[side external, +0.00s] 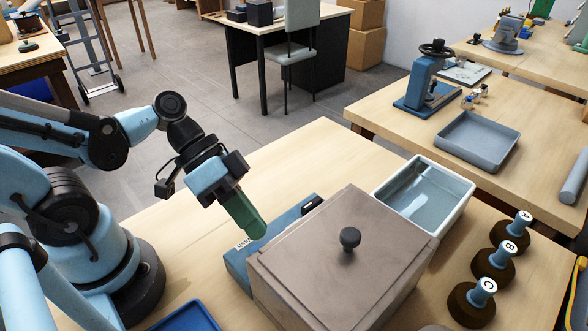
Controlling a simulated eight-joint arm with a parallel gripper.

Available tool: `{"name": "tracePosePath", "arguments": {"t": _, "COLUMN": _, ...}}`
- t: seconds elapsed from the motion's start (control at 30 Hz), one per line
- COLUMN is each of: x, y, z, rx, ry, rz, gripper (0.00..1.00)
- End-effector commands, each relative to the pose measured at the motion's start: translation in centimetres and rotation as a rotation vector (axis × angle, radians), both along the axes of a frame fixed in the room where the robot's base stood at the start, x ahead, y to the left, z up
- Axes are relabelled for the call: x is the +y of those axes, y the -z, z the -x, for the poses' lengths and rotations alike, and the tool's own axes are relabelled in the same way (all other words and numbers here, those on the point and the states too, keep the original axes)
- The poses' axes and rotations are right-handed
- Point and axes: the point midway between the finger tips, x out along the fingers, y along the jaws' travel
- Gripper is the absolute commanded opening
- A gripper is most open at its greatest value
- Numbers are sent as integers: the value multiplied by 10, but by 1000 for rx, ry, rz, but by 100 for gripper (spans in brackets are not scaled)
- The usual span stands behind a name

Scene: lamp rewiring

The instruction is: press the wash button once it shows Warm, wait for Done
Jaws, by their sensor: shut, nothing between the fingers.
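My gripper (252,229), with green fingers, is shut and empty. It points down over the near-left part of a blue control unit (240,266). A small white label on the unit, beside the fingertips, seems to read WASH. I cannot make out the wash button; the fingers may hide it, and I cannot tell whether they touch it. A small black part (312,203) sits at the unit's far end, and no Warm or Done text is readable. A grey-brown lidded box (335,262) with a black knob (350,239) stands against the unit and hides part of it.
A white basin (462,196) of clear liquid stands behind the box. Several blue-topped stamps on dark round bases, marked A, B (495,262) and C, stand at right. A blue tray (188,318) lies at the front. The table behind the unit is clear.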

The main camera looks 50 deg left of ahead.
Motion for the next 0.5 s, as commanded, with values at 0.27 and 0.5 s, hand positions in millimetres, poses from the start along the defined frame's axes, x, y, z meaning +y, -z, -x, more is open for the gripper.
{"name": "tracePosePath", "arguments": {"t": 0.27, "x": 0, "y": 16, "z": 0, "rx": 0, "ry": 0, "rz": 0, "gripper": 0}}
{"name": "tracePosePath", "arguments": {"t": 0.5, "x": 0, "y": 21, "z": 1, "rx": 0, "ry": 0, "rz": 0, "gripper": 0}}
